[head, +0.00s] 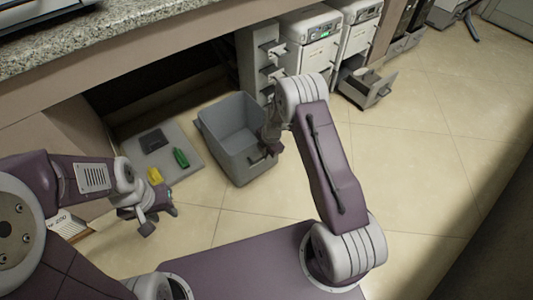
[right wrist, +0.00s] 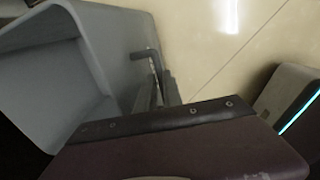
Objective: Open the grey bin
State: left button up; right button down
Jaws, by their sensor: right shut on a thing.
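The grey bin (head: 257,164) is a deep, open-topped box on the floor in front of the dark space under the counter. Its empty-looking inside shows from above. In the right wrist view the bin (right wrist: 118,62) fills the left side, with a dark bar handle (right wrist: 146,54) on its outer face. My right gripper (head: 271,146) is at the bin's near right face, shut on the handle; its fingertips are partly hidden in both views. My left gripper (head: 158,219) hangs over the floor to the left, apart from the bin, fingers apart and empty.
A grey mat (head: 188,137) left of the bin holds a dark item (head: 153,140), a green bottle (head: 181,158) and a yellow item (head: 155,176). White cabinet units (head: 312,45) stand behind, with an open drawer (head: 368,90) to the right. The tiled floor at right is clear.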

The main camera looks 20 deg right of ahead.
jog(key=c, duration=1.5)
grip_release()
jog(key=r+p, duration=0.2)
jog(key=r, duration=0.1)
jog(key=s+r+p, duration=0.1)
jog(key=r, duration=0.2)
jog(key=r+p, duration=0.2)
jog(key=r, duration=0.1)
jog(key=shift+s+d+p, duration=0.3)
jog(key=shift+p, duration=0.05)
